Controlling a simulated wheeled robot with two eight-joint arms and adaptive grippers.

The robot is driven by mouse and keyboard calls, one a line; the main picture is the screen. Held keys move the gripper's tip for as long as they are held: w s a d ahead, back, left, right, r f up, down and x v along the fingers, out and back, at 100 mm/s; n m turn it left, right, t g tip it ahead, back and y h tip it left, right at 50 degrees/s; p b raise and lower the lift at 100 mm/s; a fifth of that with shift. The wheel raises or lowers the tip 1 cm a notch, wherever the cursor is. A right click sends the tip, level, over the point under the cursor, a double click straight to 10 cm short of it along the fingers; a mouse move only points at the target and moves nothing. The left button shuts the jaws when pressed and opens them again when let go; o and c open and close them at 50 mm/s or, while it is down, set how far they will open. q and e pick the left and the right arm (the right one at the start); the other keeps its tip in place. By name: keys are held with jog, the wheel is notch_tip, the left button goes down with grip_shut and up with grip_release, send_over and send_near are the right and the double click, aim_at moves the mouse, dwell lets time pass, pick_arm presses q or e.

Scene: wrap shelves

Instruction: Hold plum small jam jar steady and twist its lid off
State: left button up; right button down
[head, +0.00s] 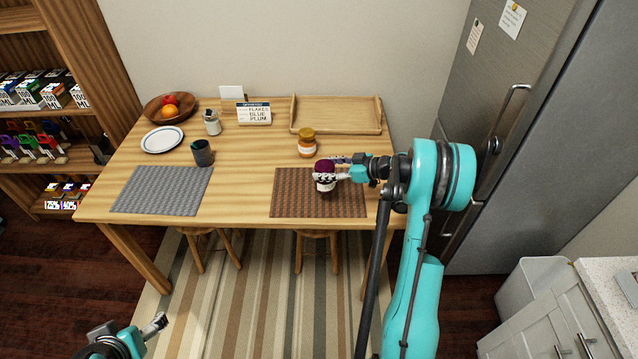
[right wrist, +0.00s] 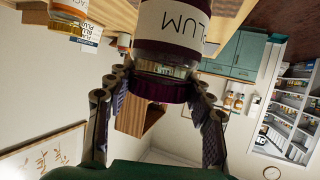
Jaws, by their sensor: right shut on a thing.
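The plum small jam jar (head: 325,184) has a white label and a dark purple lid (head: 325,166). It is upright over the brown woven mat (head: 289,205); whether it touches the mat is unclear. My right gripper (head: 331,170) reaches in from the right and is shut on it near the top. In the right wrist view the jar (right wrist: 180,28) appears upside down with its PLUM label, and the purple lid (right wrist: 160,90) lies between the fingers. The lid is on the jar. My left gripper (head: 152,327) is low at the left, away from the table, only partly in view.
Behind the plum jar stands an orange jar (head: 307,148) with a yellow lid. A wooden tray (head: 337,128), word sign (head: 254,113), shaker (head: 212,124), dark cup (head: 203,156), plate (head: 162,139) and fruit bowl (head: 149,112) are farther back or left. The grey mat (head: 162,190) is bare.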

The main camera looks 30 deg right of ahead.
jog(key=x, duration=0.3)
jog(key=shift+d+f+b, duration=0.2)
jog(key=shift+f+b, duration=0.05)
jog(key=shift+b, duration=0.05)
notch_tip(320, 180, down, 3)
jog(key=shift+f+b, duration=0.2)
jog(key=shift+b, duration=0.65)
jog(key=shift+w+f, duration=0.1)
jog(key=shift+f, duration=0.15)
jog(key=shift+f, duration=0.1)
jog(key=c, duration=0.6)
grip_release()
